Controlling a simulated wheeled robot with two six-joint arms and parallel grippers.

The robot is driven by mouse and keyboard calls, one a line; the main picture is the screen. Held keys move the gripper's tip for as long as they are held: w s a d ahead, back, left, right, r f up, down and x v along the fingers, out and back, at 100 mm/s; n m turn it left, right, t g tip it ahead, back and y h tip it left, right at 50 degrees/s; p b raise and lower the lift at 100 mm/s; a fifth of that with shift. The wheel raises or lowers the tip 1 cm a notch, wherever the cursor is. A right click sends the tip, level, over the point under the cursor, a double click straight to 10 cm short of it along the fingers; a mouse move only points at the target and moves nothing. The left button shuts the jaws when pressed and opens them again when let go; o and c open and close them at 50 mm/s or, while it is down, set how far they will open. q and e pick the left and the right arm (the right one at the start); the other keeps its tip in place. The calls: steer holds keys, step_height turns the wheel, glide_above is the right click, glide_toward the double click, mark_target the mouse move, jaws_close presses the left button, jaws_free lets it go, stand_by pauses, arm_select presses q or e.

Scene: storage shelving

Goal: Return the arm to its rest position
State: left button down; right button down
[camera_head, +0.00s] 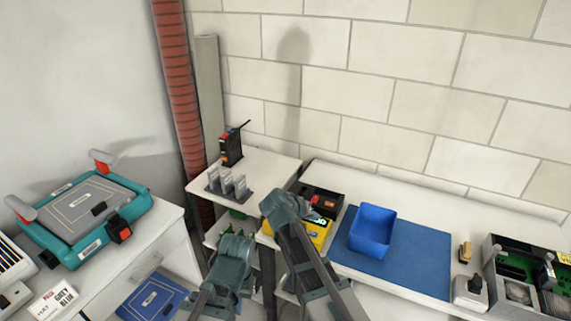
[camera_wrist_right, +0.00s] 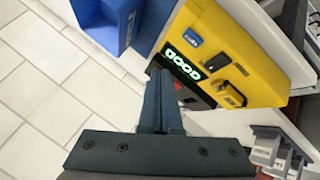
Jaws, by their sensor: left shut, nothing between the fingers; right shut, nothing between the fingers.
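My left gripper (camera_head: 235,240) is low in front of the small side shelf, its arm coming up from the bottom edge. It looks shut and empty; its fingertips are hard to make out. My right gripper (camera_head: 312,213) is raised in front of the yellow device (camera_head: 314,234) and partly covers it. In the right wrist view its two fingers (camera_wrist_right: 160,85) are together with nothing between them. They point toward the edge of the yellow device (camera_wrist_right: 225,45) with a lit green display; contact cannot be told.
A blue bin (camera_head: 371,228) stands on a blue mat (camera_head: 425,268) on the white bench. A black handheld radio (camera_head: 231,147) and a grey slotted holder (camera_head: 229,184) are on the side shelf. A teal case (camera_head: 84,216) lies on the left cabinet. Electronic trays (camera_head: 525,262) are at right.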

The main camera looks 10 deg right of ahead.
steer(key=s+a+n+g+y+p, duration=0.1)
steer(key=s+a+g+y, duration=0.1)
steer(key=s+a, duration=0.2)
steer(key=s+a+f+n+g+y+p, duration=0.1)
steer(key=s+a, duration=0.3)
steer(key=s, duration=0.7)
steer(key=s+a+n+g+y+p, duration=0.2)
steer(key=s+a+n+y+p, duration=0.1)
steer(key=s, duration=0.5)
steer(key=shift+a+f+g, duration=0.15)
steer(key=shift+a+g, duration=0.25)
steer(key=shift+a, duration=0.35)
